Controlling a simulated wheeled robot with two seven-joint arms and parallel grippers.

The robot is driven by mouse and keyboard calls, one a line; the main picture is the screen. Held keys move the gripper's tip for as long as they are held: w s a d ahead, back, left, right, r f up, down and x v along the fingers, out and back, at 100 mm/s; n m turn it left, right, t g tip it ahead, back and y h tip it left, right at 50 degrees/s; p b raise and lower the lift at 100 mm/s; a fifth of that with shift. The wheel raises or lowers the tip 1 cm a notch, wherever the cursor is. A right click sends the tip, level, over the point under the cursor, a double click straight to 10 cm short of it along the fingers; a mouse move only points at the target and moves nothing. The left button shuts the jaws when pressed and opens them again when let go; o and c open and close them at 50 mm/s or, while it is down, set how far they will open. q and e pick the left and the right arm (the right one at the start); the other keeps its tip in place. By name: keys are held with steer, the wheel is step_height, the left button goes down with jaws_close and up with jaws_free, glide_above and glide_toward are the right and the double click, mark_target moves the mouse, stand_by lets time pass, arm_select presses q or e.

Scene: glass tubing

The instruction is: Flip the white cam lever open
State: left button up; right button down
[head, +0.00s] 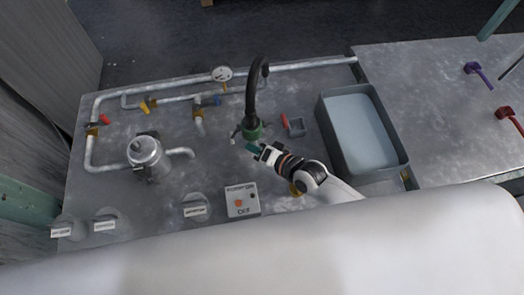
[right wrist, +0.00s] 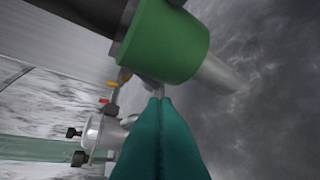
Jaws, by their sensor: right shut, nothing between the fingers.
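A green coupling (head: 251,131) sits at the lower end of a black curved hose (head: 250,95) in the head view. A small pale piece (head: 233,141), possibly the white cam lever, shows at its left side; I cannot tell its position exactly. The coupling fills the upper middle of the right wrist view (right wrist: 165,40). My right gripper (head: 249,147), with teal fingers, is shut and empty just in front of the coupling. Its fingertips (right wrist: 160,99) lie just below the coupling in the wrist view; I cannot tell whether they touch anything. My left gripper is not in view.
A grey tub (head: 401,150) stands to the right on the metal bench. A red-handled part (head: 284,120) and a small square tray (head: 297,127) lie beside the coupling. A metal canister (head: 146,155), pipes and a gauge (head: 222,73) are at left. A control box (head: 242,200) is nearer.

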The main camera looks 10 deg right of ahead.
mark_target(235, 133)
steer(key=x, duration=0.3)
steer(key=shift+w+a+f, duration=0.2)
steer(key=shift+w, duration=0.1)
steer(key=shift+w+a+f, duration=0.15)
steer(key=shift+w+a, duration=0.1)
steer(key=shift+w, duration=0.05)
arm_select(q)
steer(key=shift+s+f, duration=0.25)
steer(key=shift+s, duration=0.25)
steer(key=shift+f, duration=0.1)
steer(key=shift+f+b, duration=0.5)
steer(key=shift+b, duration=0.25)
arm_select(e)
steer(key=shift+a, duration=0.1)
